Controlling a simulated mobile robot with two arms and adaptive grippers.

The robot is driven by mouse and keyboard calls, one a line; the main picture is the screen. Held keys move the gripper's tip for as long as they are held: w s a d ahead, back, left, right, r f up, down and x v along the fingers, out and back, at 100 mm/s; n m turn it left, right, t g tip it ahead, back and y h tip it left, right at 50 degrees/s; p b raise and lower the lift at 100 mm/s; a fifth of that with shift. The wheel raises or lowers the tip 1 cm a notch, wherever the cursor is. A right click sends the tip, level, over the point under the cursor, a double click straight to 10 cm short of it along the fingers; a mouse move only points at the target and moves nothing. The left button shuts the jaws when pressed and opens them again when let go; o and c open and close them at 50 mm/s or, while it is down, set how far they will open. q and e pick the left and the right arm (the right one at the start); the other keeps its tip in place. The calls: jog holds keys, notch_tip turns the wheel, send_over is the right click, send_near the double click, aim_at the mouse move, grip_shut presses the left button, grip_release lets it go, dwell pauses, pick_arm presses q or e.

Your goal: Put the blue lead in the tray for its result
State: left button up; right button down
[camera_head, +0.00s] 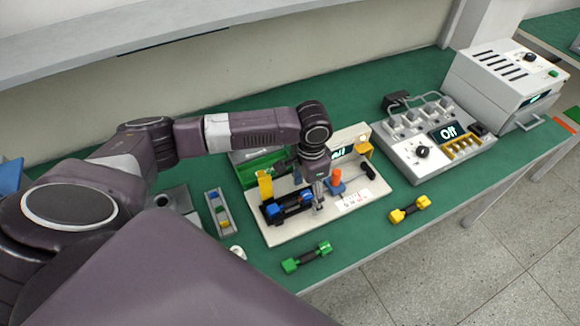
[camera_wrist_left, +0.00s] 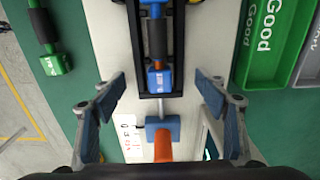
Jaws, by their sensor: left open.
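The blue lead (camera_head: 288,206), with blue ends and a dark middle, lies in a black cradle (camera_head: 271,219) on the white test fixture (camera_head: 290,235). The lead also shows in the left wrist view (camera_wrist_left: 157,38), inside the cradle. My left gripper (camera_head: 318,195) is open and empty over the fixture, beside the cradle. In the left wrist view its fingers (camera_wrist_left: 161,88) are spread either side of the cradle's end and an orange handle (camera_wrist_left: 163,147) on a blue block. A green tray marked Good (camera_wrist_left: 262,45) stands beside the fixture. The fixture's display is partly hidden by my arm.
A green lead (camera_head: 306,257) and a yellow lead (camera_head: 410,208) lie near the table's front edge. A small block holder (camera_head: 219,212) stands left of the fixture. A device reading Off (camera_head: 435,140) and a white box unit (camera_head: 505,80) stand right.

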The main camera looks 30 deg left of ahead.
dwell(0.6)
pick_arm(q)
jog(key=shift+p, duration=0.65)
dwell(0.5)
jog(key=shift+c, duration=0.5)
jog(key=c, duration=1.6)
jog(key=shift+r, duration=0.1)
